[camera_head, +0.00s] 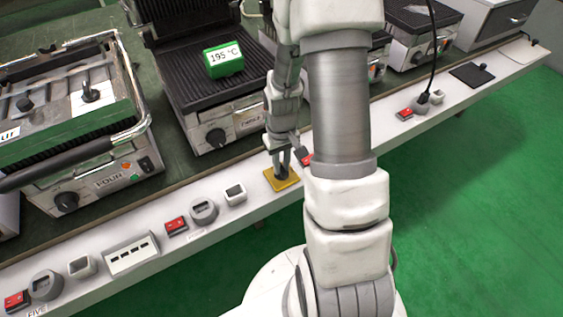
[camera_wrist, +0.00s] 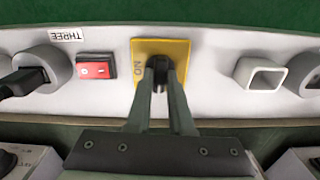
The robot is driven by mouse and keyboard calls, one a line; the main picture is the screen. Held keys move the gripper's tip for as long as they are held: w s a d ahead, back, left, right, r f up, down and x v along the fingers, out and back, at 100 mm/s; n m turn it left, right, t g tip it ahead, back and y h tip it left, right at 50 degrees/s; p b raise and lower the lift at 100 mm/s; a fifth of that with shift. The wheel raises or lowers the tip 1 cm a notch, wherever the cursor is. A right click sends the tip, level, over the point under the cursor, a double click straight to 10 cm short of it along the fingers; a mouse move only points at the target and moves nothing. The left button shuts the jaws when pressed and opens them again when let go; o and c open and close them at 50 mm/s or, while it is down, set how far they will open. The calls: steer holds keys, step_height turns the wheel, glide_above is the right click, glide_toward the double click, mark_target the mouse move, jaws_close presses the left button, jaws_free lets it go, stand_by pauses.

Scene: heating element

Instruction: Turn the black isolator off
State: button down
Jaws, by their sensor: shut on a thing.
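The black isolator (camera_wrist: 160,75) is a small dark knob on a yellow plate (camera_wrist: 178,48) marked "ON", on the white front strip. The fingertips of my gripper (camera_wrist: 160,80) are closed around the knob and hide most of it in the wrist view. In the head view my gripper (camera_head: 281,172) reaches down to the yellow plate (camera_head: 283,183), and the knob is largely hidden between the fingers. I cannot tell the knob's exact angle.
A red switch (camera_wrist: 96,67) labelled "THREE" sits left of the plate in the wrist view, and a white square socket (camera_wrist: 262,76) sits to the right. Green floor (camera_head: 480,190) lies clear in front.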

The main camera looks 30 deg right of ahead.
steer(key=shift+n, duration=0.5)
steer(key=c, duration=0.8)
jaws_free()
step_height(320, 180, up, 18)
steer(key=p, duration=0.6)
steer(key=shift+f, duration=0.25)
